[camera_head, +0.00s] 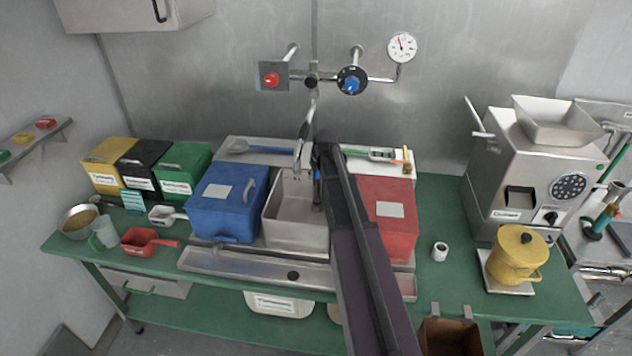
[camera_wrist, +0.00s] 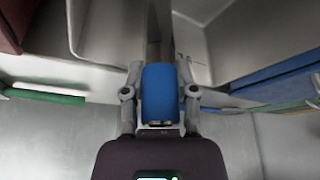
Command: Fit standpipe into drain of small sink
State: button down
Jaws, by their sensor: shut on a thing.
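My gripper (camera_wrist: 160,72) is shut on the blue grip of the standpipe (camera_wrist: 160,92), with one finger on each side. A grey shaft appears to run from the grip toward the sink. In the head view my gripper (camera_head: 317,172) is at the back right of the small sink (camera_head: 282,232), partly behind my arm. The sink is a steel basin between a blue bin and a red bin. Its rim also shows in the wrist view (camera_wrist: 76,28). The drain is not clearly visible, and I cannot tell whether the pipe's lower end touches it.
The blue bin (camera_head: 222,205) and red bin (camera_head: 392,222) closely flank the sink. A faucet spout (camera_head: 303,140) hangs over its back. A grinder (camera_head: 530,170) and yellow pot (camera_head: 517,257) stand at right. Scoops and smaller bins crowd the left.

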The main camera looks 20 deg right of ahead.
aim_at(316, 180)
jog(key=shift+b+x, duration=0.95)
jog(key=shift+x, duration=0.15)
jog(key=shift+d+f+b, duration=0.15)
jog(key=shift+f+b, duration=0.65)
jog(key=shift+b, duration=0.05)
jog(key=shift+f, duration=0.2)
jog(key=shift+c, duration=2)
grip_release()
jog(key=shift+r, duration=0.1)
jog(key=shift+r, duration=0.15)
jog(key=p+v, duration=1.1)
jog(key=v, duration=0.1)
